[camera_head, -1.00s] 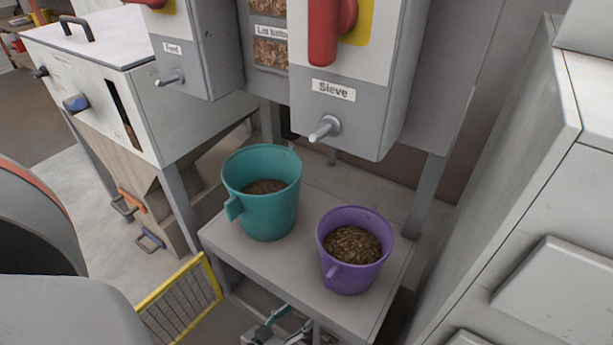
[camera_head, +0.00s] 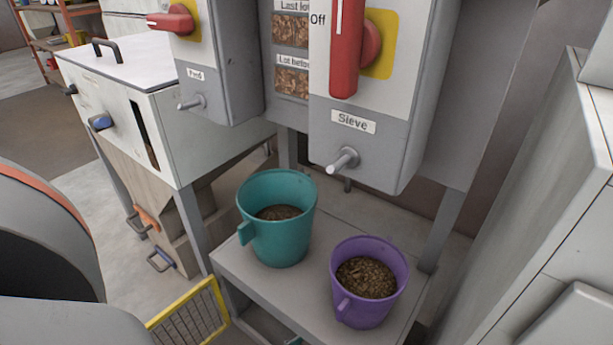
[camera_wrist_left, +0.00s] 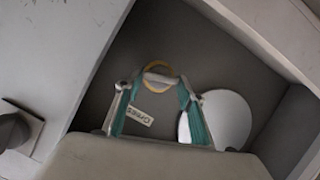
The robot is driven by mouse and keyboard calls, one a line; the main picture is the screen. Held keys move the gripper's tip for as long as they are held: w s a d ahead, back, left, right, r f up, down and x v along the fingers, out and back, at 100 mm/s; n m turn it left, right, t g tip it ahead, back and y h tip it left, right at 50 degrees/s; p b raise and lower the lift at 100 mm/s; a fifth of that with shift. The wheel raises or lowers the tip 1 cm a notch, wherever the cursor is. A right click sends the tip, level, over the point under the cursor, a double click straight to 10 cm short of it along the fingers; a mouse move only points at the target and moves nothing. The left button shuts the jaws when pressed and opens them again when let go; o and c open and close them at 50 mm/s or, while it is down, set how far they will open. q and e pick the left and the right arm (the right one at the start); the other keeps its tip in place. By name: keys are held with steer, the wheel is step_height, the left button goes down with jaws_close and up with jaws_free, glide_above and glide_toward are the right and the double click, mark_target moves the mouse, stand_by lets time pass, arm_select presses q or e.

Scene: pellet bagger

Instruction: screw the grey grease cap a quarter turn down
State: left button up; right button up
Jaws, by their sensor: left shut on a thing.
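In the left wrist view, my left gripper (camera_wrist_left: 158,80) reaches into a dark grey recess with its teal-padded fingers. Its fingertips are shut on the grey grease cap (camera_wrist_left: 158,78), whose pale bar shows between them. A yellow-orange ring (camera_wrist_left: 157,65) shows around the cap. A tilted label (camera_wrist_left: 139,116), which seems to read Grease upside down, sits below the cap on the recess face. In the head view only a sliver of teal shows at the bottom edge, under the shelf. The cap is hidden there. My right gripper is not in view.
A pale round disc (camera_wrist_left: 228,120) lies close beside the right finger in the recess. Recess walls stand close on both sides. In the head view a teal bucket (camera_head: 262,240) and a purple bucket (camera_head: 350,305), both holding pellets, stand on the grey shelf (camera_head: 235,265). A yellow-framed grille (camera_head: 185,318) is at lower left.

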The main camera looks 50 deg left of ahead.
arm_select(q)
steer(key=n+h, duration=0.2)
steer(key=shift+a+f+n+t, duration=0.15)
steer(key=shift+n+t, duration=0.55)
steer(key=shift+n, duration=0.4)
steer(key=shift+s, duration=0.1)
steer(key=o, duration=1.1)
steer(key=shift+o, duration=0.2)
steer(key=v, duration=1.2)
steer(key=shift+a, duration=0.25)
